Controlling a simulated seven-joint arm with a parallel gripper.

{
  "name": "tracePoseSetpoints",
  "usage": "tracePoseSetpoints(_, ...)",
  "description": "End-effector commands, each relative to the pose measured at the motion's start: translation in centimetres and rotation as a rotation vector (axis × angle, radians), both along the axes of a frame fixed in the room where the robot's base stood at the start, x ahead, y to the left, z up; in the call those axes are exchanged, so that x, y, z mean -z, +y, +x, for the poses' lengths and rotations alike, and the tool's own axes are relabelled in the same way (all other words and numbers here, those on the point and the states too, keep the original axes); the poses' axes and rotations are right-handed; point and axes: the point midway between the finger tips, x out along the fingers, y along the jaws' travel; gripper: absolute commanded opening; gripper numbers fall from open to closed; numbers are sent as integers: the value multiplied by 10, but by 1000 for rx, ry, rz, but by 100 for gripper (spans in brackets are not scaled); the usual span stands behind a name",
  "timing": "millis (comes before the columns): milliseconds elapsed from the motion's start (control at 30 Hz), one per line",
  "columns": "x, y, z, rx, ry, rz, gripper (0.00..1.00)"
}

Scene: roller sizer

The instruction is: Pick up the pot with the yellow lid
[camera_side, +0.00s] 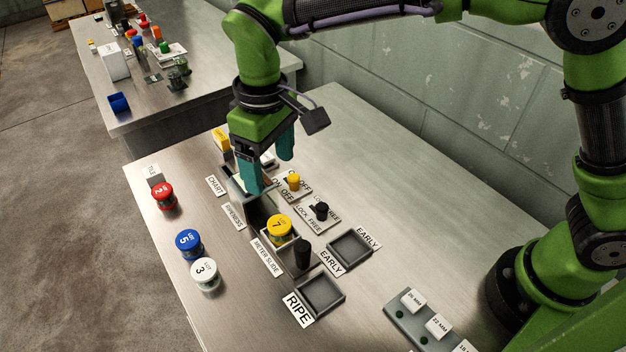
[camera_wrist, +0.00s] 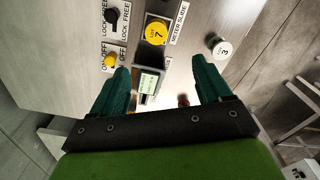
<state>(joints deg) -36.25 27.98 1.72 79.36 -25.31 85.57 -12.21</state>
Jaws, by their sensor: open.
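The pot with the yellow lid (camera_side: 279,228), marked 7, stands upright in a holder in the middle of the bench, behind the METER SLIDE label. In the wrist view the yellow lid (camera_wrist: 156,33) shows near the top, beyond my fingertips. My gripper (camera_side: 268,172) points down with its teal fingers apart and nothing between them. It is above the device, up and to the left of the pot in the side view, not touching it. In the wrist view my gripper (camera_wrist: 160,66) has a small lit display (camera_wrist: 148,85) between its fingers.
Pots with red (camera_side: 162,195), blue (camera_side: 188,244) and white (camera_side: 205,273) lids stand along the left. A black upright handle (camera_side: 302,253) is close to the yellow-lidded pot. Yellow (camera_side: 293,182) and black (camera_side: 321,211) knobs stand behind it. Empty EARLY (camera_side: 349,250) and RIPE (camera_side: 322,294) trays lie right.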

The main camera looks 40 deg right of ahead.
Motion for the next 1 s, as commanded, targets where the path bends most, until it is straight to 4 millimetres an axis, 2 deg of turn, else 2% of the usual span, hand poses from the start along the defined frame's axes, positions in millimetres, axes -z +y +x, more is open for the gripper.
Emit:
tracePoseSetpoints(100,-16,1,7,-4,-10,-5,77)
tracePoseSetpoints(167,-12,-1,4,-6,2,-13,77)
tracePoseSetpoints(267,3,-2,3,-11,9,-16,77)
tracePoseSetpoints(633,80,-2,3,-9,9,-14,77)
tracePoseSetpoints(1000,115,-4,2,-8,8,-14,77)
